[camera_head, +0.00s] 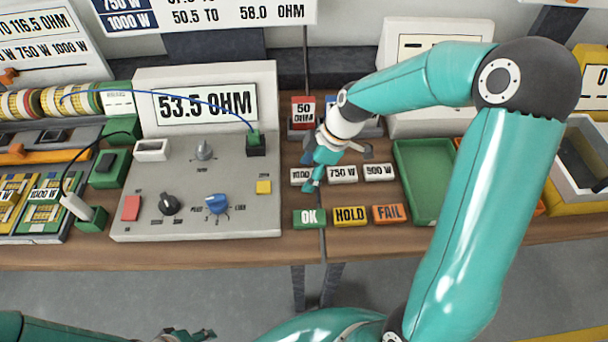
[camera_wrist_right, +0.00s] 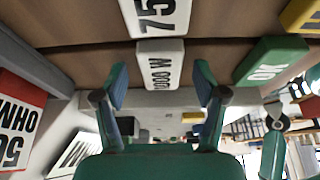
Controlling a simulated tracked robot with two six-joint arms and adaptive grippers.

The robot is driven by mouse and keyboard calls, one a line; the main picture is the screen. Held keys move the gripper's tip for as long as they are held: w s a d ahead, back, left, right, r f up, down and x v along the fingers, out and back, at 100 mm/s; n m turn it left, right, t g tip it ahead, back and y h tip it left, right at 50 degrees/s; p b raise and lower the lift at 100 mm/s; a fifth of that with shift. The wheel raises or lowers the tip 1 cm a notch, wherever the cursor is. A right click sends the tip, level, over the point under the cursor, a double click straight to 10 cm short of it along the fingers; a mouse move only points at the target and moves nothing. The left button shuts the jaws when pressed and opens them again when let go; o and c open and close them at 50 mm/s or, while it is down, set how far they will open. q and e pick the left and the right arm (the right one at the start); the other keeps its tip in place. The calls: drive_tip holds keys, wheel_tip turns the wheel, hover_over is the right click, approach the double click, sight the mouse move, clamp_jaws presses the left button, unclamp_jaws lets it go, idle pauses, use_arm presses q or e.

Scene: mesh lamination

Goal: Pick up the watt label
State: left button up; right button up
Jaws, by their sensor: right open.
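Three white watt labels lie in a row on the bench: the 1000 W label (camera_head: 299,177), the 750 W label (camera_head: 342,174) and the 900 W label (camera_head: 379,172). My right gripper (camera_head: 309,172) is open, low over the row at the 1000 W label, and partly covers it. In the right wrist view the 1000 W label (camera_wrist_right: 160,58) shows ahead of and between the two open fingers (camera_wrist_right: 161,84). The 750 W label (camera_wrist_right: 156,16) is just beyond it. My left gripper (camera_head: 187,334) is at the bottom edge, mostly cut off.
OK (camera_head: 309,219), HOLD (camera_head: 350,216) and FAIL (camera_head: 389,213) labels lie in front of the row. A red 50 OHM block (camera_head: 303,109) stands behind. A green tray (camera_head: 426,180) is to the right. The meter (camera_head: 243,195) on the left reads 53.5 OHM.

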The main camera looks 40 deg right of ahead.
drive_tip(key=c, duration=1.2)
drive_tip(key=shift+r, duration=0.15)
